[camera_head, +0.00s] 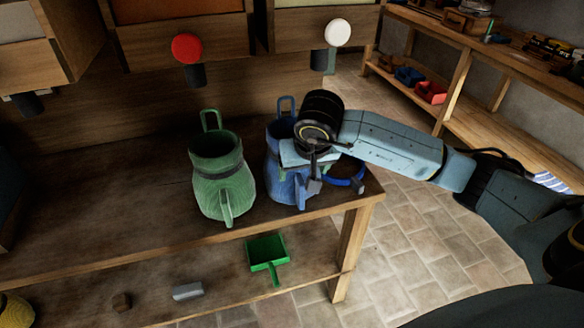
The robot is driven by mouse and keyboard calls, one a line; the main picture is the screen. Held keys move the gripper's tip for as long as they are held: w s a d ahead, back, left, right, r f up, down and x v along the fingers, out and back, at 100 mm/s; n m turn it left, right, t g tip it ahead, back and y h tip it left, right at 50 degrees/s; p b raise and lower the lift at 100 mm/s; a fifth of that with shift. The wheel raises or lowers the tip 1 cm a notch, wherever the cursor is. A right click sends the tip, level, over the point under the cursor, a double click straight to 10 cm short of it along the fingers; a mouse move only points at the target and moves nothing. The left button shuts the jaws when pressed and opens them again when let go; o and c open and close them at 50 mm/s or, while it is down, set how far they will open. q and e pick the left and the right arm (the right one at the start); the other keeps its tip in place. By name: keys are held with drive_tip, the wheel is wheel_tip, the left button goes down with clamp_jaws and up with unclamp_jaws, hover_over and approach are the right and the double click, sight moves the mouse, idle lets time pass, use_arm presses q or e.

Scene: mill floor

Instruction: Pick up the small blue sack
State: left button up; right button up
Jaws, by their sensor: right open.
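The small blue sack (274,172) stands upright near the right end of the wooden bench. It has a loop at its top and a strap-like handle on its front. My right gripper (311,182) comes in from the right, open, at the sack's right front side. The wrist and jaws hide the sack's upper right part. I cannot tell whether the fingers touch the sack. My left gripper is not in view.
A similar green sack (222,180) stands left of the blue one. A blue ring-like thing (350,181) shows at the bench's right end. The wooden bench (120,230) has a lower shelf with a green scoop (266,248). Red (186,47) and white (338,33) knobs are above.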

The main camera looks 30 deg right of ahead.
sight(300, 179)
drive_tip(key=x, duration=0.4)
drive_tip(key=shift+s+a+f, duration=0.1)
drive_tip(key=shift+s+a, duration=0.1)
drive_tip(key=shift+a, duration=0.15)
drive_tip(key=shift+w+d+f, duration=0.1)
drive_tip(key=shift+w+f, duration=0.15)
drive_tip(key=shift+f, duration=0.2)
clamp_jaws()
